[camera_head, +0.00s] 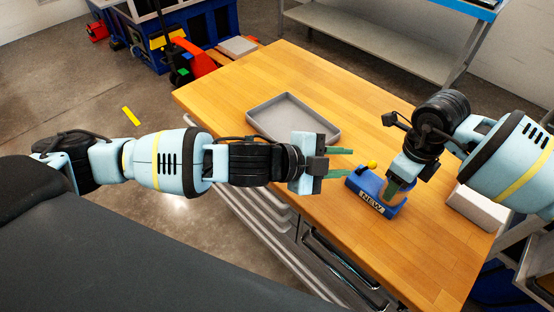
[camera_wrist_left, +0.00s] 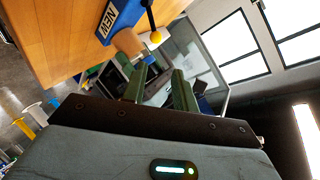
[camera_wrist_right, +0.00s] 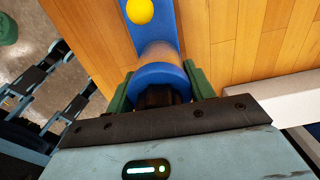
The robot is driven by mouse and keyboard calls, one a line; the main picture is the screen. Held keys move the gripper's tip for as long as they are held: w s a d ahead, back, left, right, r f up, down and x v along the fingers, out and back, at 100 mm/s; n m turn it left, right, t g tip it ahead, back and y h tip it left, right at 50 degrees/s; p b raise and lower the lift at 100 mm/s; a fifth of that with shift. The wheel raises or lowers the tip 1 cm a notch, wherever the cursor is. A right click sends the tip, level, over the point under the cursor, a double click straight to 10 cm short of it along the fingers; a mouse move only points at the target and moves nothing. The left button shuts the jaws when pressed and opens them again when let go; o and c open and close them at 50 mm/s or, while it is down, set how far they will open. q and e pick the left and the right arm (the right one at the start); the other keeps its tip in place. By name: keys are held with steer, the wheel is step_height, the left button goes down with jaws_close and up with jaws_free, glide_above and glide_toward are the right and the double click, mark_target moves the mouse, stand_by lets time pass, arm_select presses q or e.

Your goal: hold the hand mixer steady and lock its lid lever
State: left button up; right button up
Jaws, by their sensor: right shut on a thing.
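The hand mixer (camera_head: 362,184) is a blue block marked NEW with a tan and blue round part, standing on the wooden table. Its lid lever ends in a yellow knob (camera_head: 372,163), and its dark rod shows in the left wrist view (camera_wrist_left: 151,18). My right gripper (camera_head: 391,189) points down and is shut on the round part (camera_wrist_right: 160,75), with a green finger on each side. My left gripper (camera_head: 346,162) is open and empty, its green fingers apart and pointing toward the mixer, just left of the yellow knob and not touching it.
A shallow grey tray (camera_head: 293,118) lies on the table behind my left gripper. A white box (camera_head: 476,207) is at the right beside my right arm. Drawers (camera_head: 275,225) run under the front edge. The wooden top is bare behind the mixer.

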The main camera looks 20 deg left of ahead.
arm_select(q)
steer(key=s+a+r+m+h, duration=0.1)
steer(key=s+a+r+m, duration=0.1)
steer(key=m, duration=1.3)
steer(key=s+a+r+m, duration=0.2)
steer(key=a+m, duration=0.1)
steer(key=m, duration=1.3)
steer(key=w+d+f, duration=0.6)
steer(key=w+d, duration=0.1)
steer(key=d, duration=0.1)
steer(key=w+a+f+n+h, duration=0.1)
steer(key=a+f, duration=0.1)
steer(key=w+a+f+n+h, duration=0.1)
steer(key=w+f, duration=0.1)
steer(key=shift+w+a+n+g, duration=0.2)
steer(key=shift+a+n+g, duration=0.15)
steer(key=shift+n+g, duration=0.05)
steer(key=shift+w+a+f+n+h, duration=0.1)
steer(key=shift+a+f+n+h, duration=0.1)
steer(key=shift+n+h, duration=0.15)
steer(key=v, duration=0.9)
steer(key=f+v, duration=0.1)
steer(key=v, duration=0.4)
